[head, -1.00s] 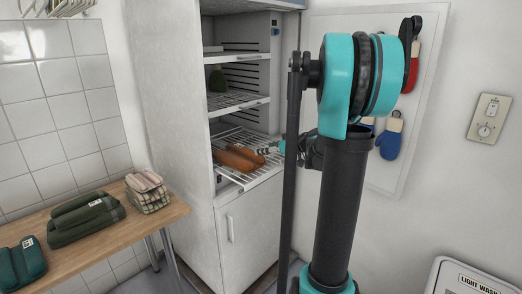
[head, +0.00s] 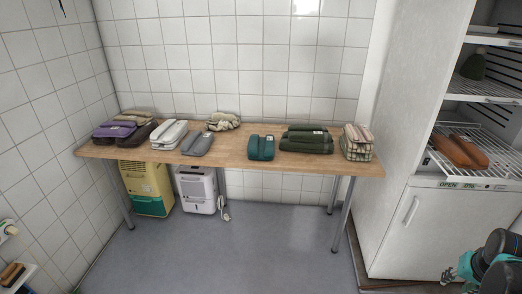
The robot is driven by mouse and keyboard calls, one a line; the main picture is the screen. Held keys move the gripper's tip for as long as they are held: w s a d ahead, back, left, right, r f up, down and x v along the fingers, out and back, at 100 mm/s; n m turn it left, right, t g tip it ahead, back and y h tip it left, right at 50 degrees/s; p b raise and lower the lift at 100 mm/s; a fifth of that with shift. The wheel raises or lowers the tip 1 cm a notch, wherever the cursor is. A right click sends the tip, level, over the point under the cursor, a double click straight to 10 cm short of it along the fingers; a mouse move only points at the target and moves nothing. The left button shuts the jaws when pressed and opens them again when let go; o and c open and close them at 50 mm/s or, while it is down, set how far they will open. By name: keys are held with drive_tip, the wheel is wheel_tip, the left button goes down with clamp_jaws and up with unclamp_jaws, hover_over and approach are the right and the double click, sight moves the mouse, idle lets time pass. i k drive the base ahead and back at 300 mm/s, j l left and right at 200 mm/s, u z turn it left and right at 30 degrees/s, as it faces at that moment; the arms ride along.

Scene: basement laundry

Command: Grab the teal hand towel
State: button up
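The teal hand towel (head: 261,148) lies folded on the wooden table, right of the middle of its top. A dark green folded stack (head: 306,140) lies just to its right and a grey folded towel (head: 197,144) to its left, both apart from it. My gripper (head: 452,275) shows small at the lower right edge, in front of the white cabinet and far from the teal towel. Its fingers are too small and partly hidden to tell whether they are open.
The wooden table (head: 238,160) also bears a purple towel (head: 114,130), a white towel (head: 169,134), a crumpled beige cloth (head: 223,121) and a checked cloth (head: 357,142). An open cabinet (head: 408,130) at the right holds a brown towel (head: 459,152). The grey floor (head: 235,250) before the table is clear.

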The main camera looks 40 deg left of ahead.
sight(259, 148)
drive_tip(key=i+u, duration=0.1)
drive_tip(key=u, duration=0.3)
drive_tip(key=j+u, duration=0.1)
drive_tip(key=u, duration=0.25)
drive_tip(key=i+u, duration=0.15)
drive_tip(key=u, duration=0.25)
drive_tip(key=i+u, duration=0.1)
drive_tip(key=u, duration=0.25)
drive_tip(key=i+l, duration=0.1)
drive_tip(key=i+u, duration=0.05)
